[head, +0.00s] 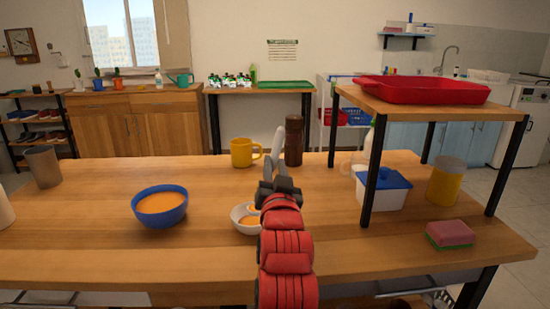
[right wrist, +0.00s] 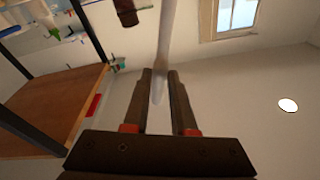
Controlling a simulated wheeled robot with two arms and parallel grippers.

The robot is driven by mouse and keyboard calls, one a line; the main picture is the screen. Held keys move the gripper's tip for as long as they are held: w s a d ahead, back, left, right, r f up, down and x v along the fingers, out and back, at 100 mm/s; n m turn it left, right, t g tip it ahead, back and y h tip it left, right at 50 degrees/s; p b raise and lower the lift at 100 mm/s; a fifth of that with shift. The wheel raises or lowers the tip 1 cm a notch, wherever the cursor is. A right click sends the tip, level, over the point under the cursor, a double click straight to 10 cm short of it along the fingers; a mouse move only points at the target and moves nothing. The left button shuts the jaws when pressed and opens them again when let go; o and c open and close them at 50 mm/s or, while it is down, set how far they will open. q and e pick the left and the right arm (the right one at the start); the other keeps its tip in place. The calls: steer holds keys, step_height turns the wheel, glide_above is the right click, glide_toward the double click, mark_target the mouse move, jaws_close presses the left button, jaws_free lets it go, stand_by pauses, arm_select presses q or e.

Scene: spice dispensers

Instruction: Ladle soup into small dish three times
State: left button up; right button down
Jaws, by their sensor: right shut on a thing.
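A blue bowl (head: 148,214) of orange soup stands on the wooden table at the left. A small white dish (head: 236,213) with some orange soup in it sits right of the bowl, partly hidden by my right arm. My right gripper (head: 279,182) is shut on the light grey handle of the ladle (head: 277,143), which sticks up above the fingers. In the right wrist view the ladle handle (right wrist: 164,45) runs between the two fingers (right wrist: 159,88). The ladle's scoop is mostly hidden, and I cannot tell whether it holds soup. My left gripper is not in view.
A yellow mug (head: 241,153) and a brown grinder (head: 293,140) stand behind the gripper. At the right are a raised shelf with a red tray (head: 421,91), a blue-lidded container (head: 382,190), a yellow canister (head: 446,182) and a sponge (head: 450,233). The front left of the table is clear.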

steer(key=w+a+f+n+g+h+p, duration=0.3)
steer(key=w+a+n+g+p, duration=0.4)
steer(key=g+p, duration=0.5)
steer(key=shift+w+a+f+n+h+p, duration=0.35)
steer(key=shift+w+p, duration=1.05)
steer(key=shift+p, duration=2.95)
steer(key=shift+f, duration=0.1)
